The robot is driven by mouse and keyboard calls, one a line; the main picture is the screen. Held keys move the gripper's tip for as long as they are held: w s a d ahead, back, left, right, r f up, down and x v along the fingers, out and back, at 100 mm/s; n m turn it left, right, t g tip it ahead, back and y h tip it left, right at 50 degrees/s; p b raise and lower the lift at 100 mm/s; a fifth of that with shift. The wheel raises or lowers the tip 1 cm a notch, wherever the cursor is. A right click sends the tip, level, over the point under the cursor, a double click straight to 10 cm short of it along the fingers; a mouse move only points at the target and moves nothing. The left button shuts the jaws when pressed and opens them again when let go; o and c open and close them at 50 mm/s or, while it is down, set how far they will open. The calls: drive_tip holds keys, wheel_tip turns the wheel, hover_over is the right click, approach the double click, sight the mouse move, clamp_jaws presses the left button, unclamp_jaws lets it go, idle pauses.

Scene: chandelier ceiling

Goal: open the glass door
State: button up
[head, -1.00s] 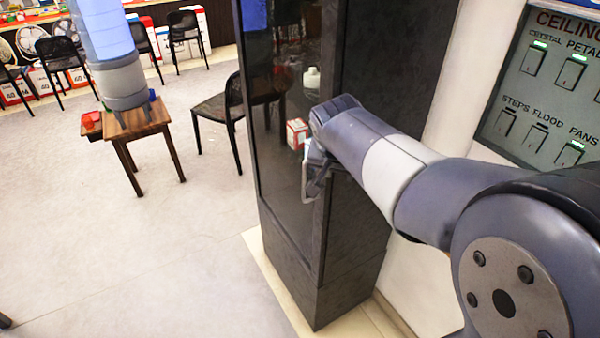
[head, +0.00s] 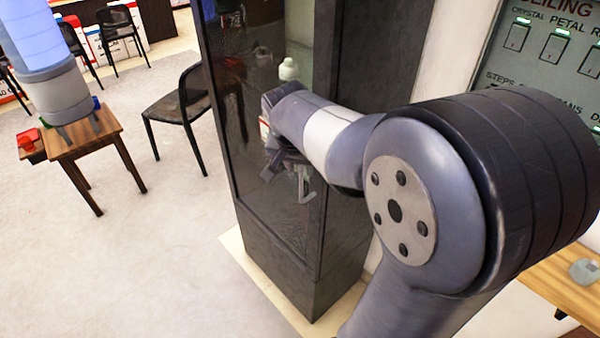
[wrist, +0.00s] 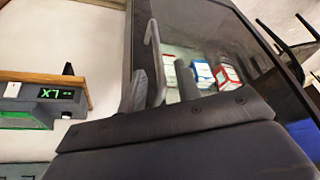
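The glass door (head: 232,120) is the dark see-through front of a tall dark cabinet. It looks shut against its frame. A pale grey bar handle (head: 305,188) stands out from the door's right edge. The handle also shows in the wrist view (wrist: 153,58), running up and bending at its top. My gripper (head: 285,165) is at the handle's height, close to the glass. In the wrist view my gripper's fingers (wrist: 160,88) are apart, one on each side of the handle's lower part. I cannot tell whether they touch it.
Boxes and a white bottle (head: 288,69) stand inside the cabinet (head: 345,175). A black chair (head: 185,110) is left of it. The floor before the door is clear. A switch panel (head: 550,50) hangs at right.

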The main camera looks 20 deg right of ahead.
sight(302, 174)
drive_tip(key=x, duration=0.5)
clamp_jaws()
idle(0.3)
